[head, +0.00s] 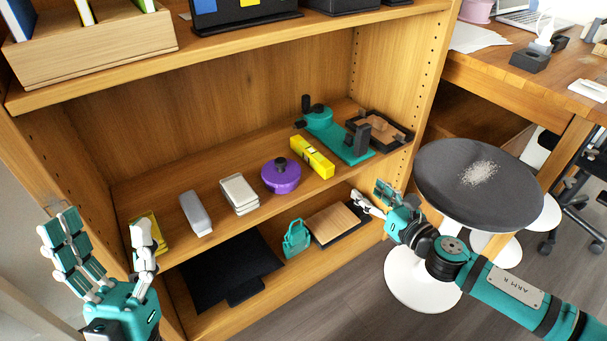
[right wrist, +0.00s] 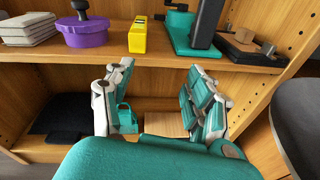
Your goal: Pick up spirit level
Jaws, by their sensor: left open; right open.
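The spirit level is a yellow bar (head: 312,157) on the middle shelf of the wooden bookcase, between a purple round pot and a teal tool. It also shows in the right wrist view (right wrist: 138,36), end-on near the shelf's front edge. My right gripper (head: 373,200) is open and empty, in front of the shelf, lower than the level and to its right. In the right wrist view my open fingers (right wrist: 160,95) point at the space below the shelf. My left gripper (head: 108,246) is open and empty at the bookcase's left side, far from the level.
The purple pot (head: 281,176) is close left of the level, and the teal tool (head: 340,138) close right. The shelf board's front edge (right wrist: 150,64) is above my right fingers. A round dark stool (head: 475,185) stands right of the bookcase, near my right arm.

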